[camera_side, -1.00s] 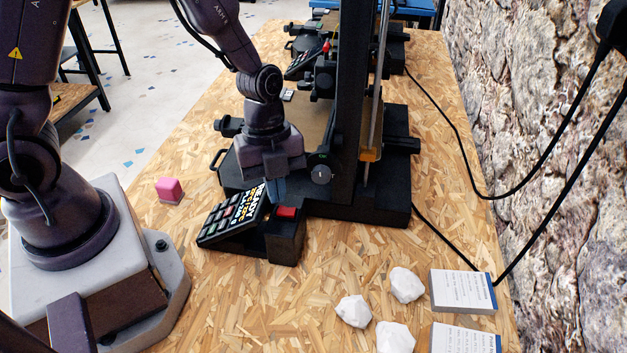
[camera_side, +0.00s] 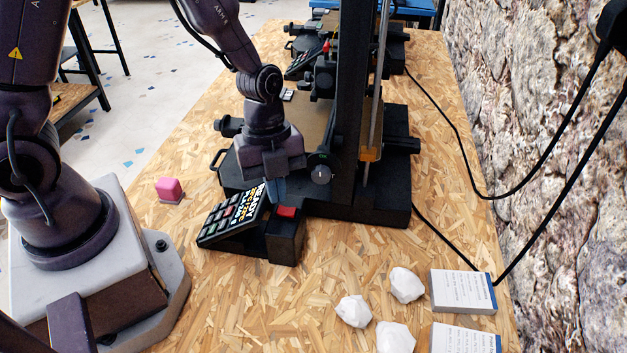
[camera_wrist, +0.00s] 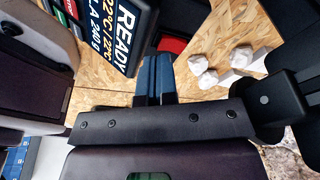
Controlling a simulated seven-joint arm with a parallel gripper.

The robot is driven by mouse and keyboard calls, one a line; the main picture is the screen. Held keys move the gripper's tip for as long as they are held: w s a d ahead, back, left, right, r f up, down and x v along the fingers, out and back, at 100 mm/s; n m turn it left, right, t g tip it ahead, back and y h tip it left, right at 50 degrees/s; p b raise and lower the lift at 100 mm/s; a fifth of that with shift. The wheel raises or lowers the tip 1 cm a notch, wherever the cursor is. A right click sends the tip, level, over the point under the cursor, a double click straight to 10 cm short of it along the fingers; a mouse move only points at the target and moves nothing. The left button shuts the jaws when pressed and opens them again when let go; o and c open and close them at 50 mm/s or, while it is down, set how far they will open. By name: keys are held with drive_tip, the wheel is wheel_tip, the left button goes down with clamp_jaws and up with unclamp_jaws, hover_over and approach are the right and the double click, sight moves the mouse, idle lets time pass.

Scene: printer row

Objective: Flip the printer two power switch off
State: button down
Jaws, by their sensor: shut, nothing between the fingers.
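The near printer (camera_side: 387,194) is black with a tilted control panel (camera_side: 230,217) at its front. A red power switch (camera_side: 287,212) sits on a black block beside the panel. Another black printer (camera_side: 303,62) stands farther back, with a red switch (camera_side: 326,45) of its own; no label shows which is printer two. My gripper (camera_side: 276,191) is shut and empty, its blue fingertips pointing down just behind and left of the near red switch. In the wrist view, the fingertips (camera_wrist: 153,80) are together beside the red switch (camera_wrist: 174,44), which they partly hide; I cannot tell whether they touch it.
A pink block (camera_side: 170,190) lies left of the panel. Several crumpled white lumps (camera_side: 406,285) and printed cards (camera_side: 462,291) lie at the front right. The printer's upright frame (camera_side: 350,100) stands close beside my wrist. Black cables run along the right.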

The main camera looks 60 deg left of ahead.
drive_tip(key=shift+f, duration=0.2)
idle(0.4)
wheel_tip(320, 180, up, 7)
idle(0.8)
wheel_tip(320, 180, up, 7)
drive_tip(key=n+t+y, duration=0.1)
drive_tip(key=n+t, duration=0.1)
drive_tip(key=n, duration=1.4)
hover_over(278, 212)
drive_tip(key=s+a, duration=0.4)
drive_tip(key=s+a+r+n+t, duration=0.1)
drive_tip(key=s+r+n+t, duration=0.1)
drive_tip(key=r, duration=0.2)
drive_tip(key=s+a+r+n+t+y, duration=0.1)
drive_tip(key=s+r+n+t, duration=0.1)
drive_tip(key=r, duration=0.3)
drive_tip(key=shift+s+a+n, duration=0.35)
drive_tip(key=shift+n, duration=0.15)
